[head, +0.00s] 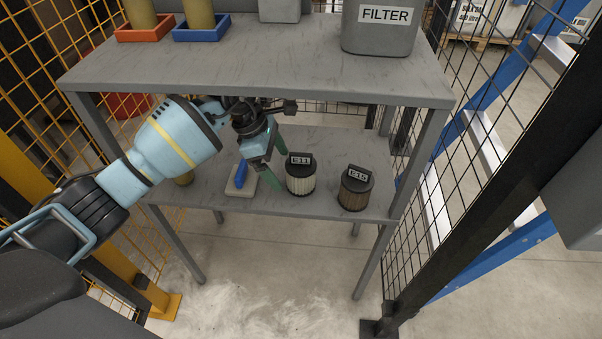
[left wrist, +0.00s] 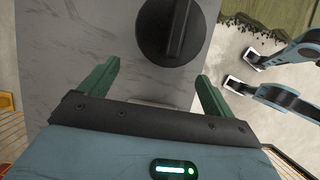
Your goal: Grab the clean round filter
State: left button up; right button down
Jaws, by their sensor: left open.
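The clean round filter (head: 301,178) has pale cream pleats and a black labelled cap. It stands upright on the lower shelf (head: 225,200). A similar filter with brown pleats (head: 355,192) stands to its right, apart from it. My left gripper (head: 280,170) reaches in under the upper shelf, open and empty, just left of the cream filter. In the left wrist view a round black cap with a raised bar (left wrist: 168,32) lies just beyond the open green fingers (left wrist: 159,69). Its pleats are hidden there. My right gripper is not seen.
A blue-handled pad (head: 241,176) lies left of the cream filter. The upper shelf (head: 270,65) overhangs my left arm and carries a grey bin marked FILTER (head: 380,38), an orange tray (head: 145,33) and a blue tray (head: 202,34). Mesh fences stand at both sides.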

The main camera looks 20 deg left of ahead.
aim_at(299, 163)
pick_arm(q)
jog(key=d, duration=0.2)
jog(key=w+d, duration=0.1)
jog(key=d, duration=0.2)
jog(key=shift+w+f, duration=0.15)
jog(key=shift+w, duration=0.05)
jog(key=shift+d+f+b, duration=0.1)
jog(key=shift+f+b, duration=0.3)
jog(key=shift+f, duration=0.05)
jog(key=c, duration=1.1)
